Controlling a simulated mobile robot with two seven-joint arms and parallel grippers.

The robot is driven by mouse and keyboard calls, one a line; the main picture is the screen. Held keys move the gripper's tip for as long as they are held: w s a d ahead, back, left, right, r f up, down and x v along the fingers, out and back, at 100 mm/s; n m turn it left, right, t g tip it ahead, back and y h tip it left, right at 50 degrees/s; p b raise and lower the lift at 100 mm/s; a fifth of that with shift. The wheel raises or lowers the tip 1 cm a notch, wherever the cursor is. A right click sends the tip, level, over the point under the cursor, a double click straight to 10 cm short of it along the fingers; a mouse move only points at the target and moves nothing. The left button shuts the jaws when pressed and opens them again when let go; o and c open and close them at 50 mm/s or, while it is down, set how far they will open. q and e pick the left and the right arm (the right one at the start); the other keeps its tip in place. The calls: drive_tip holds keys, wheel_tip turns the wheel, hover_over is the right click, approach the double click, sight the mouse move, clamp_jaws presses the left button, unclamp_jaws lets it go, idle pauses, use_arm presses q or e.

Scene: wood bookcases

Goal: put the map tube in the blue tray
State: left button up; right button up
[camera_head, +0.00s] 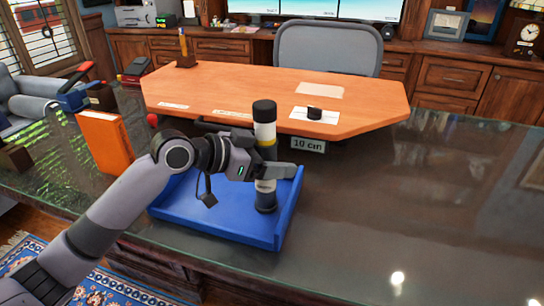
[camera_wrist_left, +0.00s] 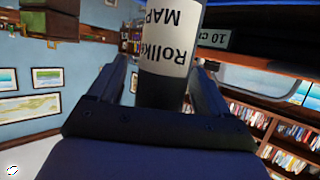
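The map tube (camera_head: 265,132) is white with a black cap, a yellow band and a dark lower part. It stands upright over the right part of the blue tray (camera_head: 222,225), its lower end in front of the tray floor; I cannot tell whether it touches. My right gripper is not in view.
An orange book or box (camera_head: 105,142) stands left of the tray. A wooden raised desk top (camera_head: 230,90) with a "10 cm" tag (camera_head: 309,145) lies behind. The glossy dark surface (camera_head: 400,205) to the right is clear.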

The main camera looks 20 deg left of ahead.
use_arm(q)
drive_tip(key=shift+r, duration=0.15)
drive_tip(key=shift+a+r, duration=0.1)
drive_tip(key=shift+a, duration=0.05)
drive_tip(key=v, duration=1.1)
drive_tip(key=shift+s+r, duration=0.2)
drive_tip(key=shift+s, duration=0.1)
drive_tip(key=shift+a, duration=0.15)
